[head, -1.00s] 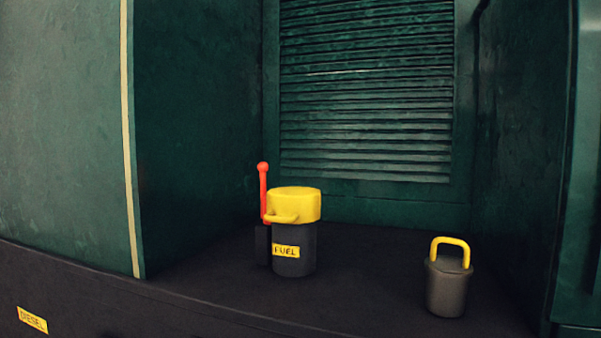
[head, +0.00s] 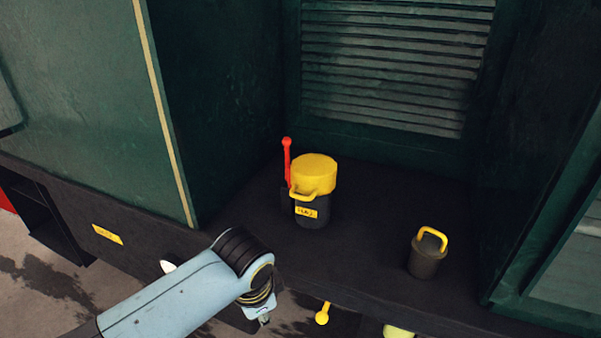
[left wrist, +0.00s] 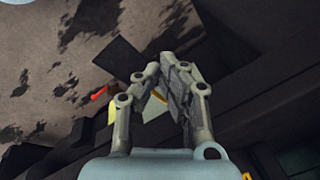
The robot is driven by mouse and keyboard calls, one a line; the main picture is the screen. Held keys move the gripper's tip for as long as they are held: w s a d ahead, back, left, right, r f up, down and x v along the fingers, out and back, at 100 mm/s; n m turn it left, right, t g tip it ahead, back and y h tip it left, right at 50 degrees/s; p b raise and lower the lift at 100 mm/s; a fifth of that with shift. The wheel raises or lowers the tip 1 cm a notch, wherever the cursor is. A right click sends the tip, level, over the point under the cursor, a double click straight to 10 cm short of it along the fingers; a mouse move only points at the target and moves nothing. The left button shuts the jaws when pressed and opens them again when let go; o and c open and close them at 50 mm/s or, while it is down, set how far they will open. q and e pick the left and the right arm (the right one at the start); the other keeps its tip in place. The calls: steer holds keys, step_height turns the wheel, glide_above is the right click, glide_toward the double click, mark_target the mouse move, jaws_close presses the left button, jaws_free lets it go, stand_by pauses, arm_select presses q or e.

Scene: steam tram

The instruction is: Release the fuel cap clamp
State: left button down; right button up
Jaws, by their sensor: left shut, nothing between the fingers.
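The fuel filler is a dark cylinder (head: 309,220) with a yellow FUEL label and a yellow cap (head: 315,173) with a front handle. A red lever with a ball end (head: 287,162), apparently the clamp, stands upright at the cap's left side. My left arm comes in from the lower left, in front of and below the ledge, with its wrist left of and nearer than the filler. In the left wrist view my left gripper (left wrist: 160,76) is shut and empty, over the ground and dark structure. The filler is not recognisable there. My right gripper is not in view.
A grey can with a yellow handle (head: 425,258) stands on the dark ledge (head: 360,245) to the right. Green walls and a louvred panel (head: 395,60) enclose the ledge. A yellow knob (head: 322,314) sticks out below its front edge. The ledge between filler and can is clear.

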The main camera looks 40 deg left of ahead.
arm_select(q)
steer(key=w+r+m+p, duration=0.2)
steer(key=w+r+m, duration=0.2)
steer(key=w+r, duration=0.3)
steer(key=w+a+r+m+g+p, duration=0.1)
steer(key=w+r+m+p, duration=0.2)
steer(key=w+r, duration=0.4)
steer(key=w+r+m+g+y+p, duration=0.1)
steer(key=w+r+m, duration=0.4)
steer(key=r, duration=1.3)
steer(key=w+p, duration=0.1)
steer(key=w, duration=0.2)
steer(key=shift+a+p, duration=0.25)
steer(key=shift+p, duration=0.05)
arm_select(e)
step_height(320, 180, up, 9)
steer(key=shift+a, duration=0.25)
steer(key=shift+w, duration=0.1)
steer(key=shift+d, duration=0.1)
